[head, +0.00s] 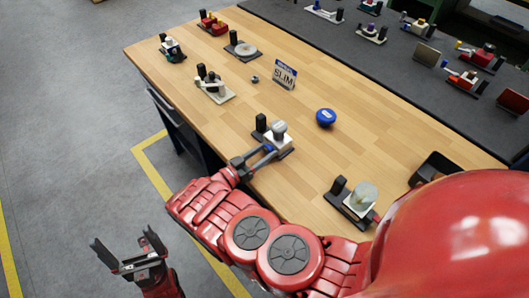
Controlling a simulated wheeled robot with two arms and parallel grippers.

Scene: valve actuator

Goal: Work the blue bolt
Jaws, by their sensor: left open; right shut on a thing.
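The blue bolt (268,148) shows as a small blue patch on the near side of a white block with a grey round top (279,127), at the table's middle. My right gripper (263,157) reaches this fixture from the front left, its fingers closed around the blue bolt. The fingers hide most of the bolt. My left gripper (125,250) is open and empty at the lower left, over the floor and away from the table.
The wooden table (225,118) carries several other fixtures, a blue round button (326,117) and a sign plate (284,75). A fixture with a pale cylinder (363,196) stands close to my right arm. A dark bin (434,169) is at the right edge.

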